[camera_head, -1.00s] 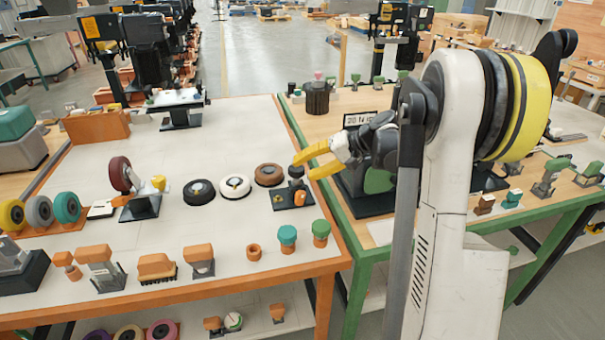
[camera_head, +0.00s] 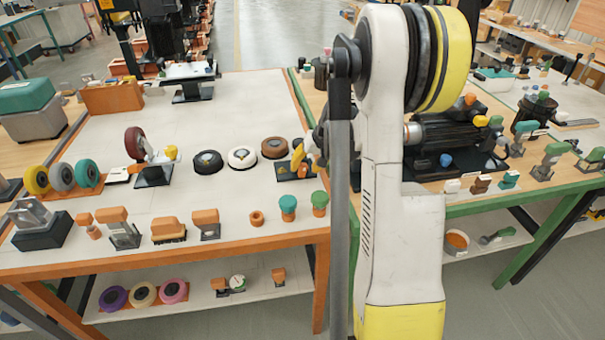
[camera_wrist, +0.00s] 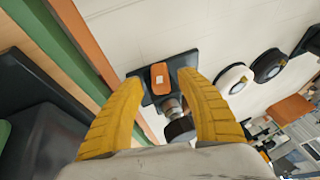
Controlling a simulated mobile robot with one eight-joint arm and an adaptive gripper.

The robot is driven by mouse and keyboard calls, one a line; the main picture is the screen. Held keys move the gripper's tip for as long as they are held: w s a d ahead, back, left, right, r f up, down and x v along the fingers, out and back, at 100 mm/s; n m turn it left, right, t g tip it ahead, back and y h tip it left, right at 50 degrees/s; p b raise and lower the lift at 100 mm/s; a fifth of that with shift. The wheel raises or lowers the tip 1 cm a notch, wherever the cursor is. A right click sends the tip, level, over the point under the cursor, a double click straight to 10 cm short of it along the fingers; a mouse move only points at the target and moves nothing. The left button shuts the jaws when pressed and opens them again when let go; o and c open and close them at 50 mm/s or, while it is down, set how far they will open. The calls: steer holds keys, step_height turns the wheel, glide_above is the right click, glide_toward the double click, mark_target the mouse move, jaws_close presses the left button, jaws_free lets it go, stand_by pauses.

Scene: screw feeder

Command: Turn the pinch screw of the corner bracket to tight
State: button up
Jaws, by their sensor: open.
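The corner bracket, an orange block (camera_wrist: 160,77) on a dark base plate (camera_wrist: 150,99), lies between the fingers in the wrist view. A metal shank with a black knob (camera_wrist: 180,129), seemingly the pinch screw, extends from it toward my palm. My gripper (camera_wrist: 160,76) is open, with one yellow finger on each side of the block and knob. No finger clearly touches either. In the head view, my gripper (camera_head: 299,157) is at the bracket's dark plate (camera_head: 288,175) near the table's right edge; my arm and fingers hide much of the bracket.
Brown (camera_head: 274,147), white (camera_head: 242,157) and black (camera_head: 207,161) wheels lie left of the bracket. Green-topped pieces (camera_head: 288,206) and an orange ring (camera_head: 257,218) stand in front. A green-edged table (camera_head: 470,207) with a black motor-like machine (camera_head: 450,140) adjoins on the right.

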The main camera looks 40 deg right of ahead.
steer(key=shift+x, duration=0.9)
jaws_close()
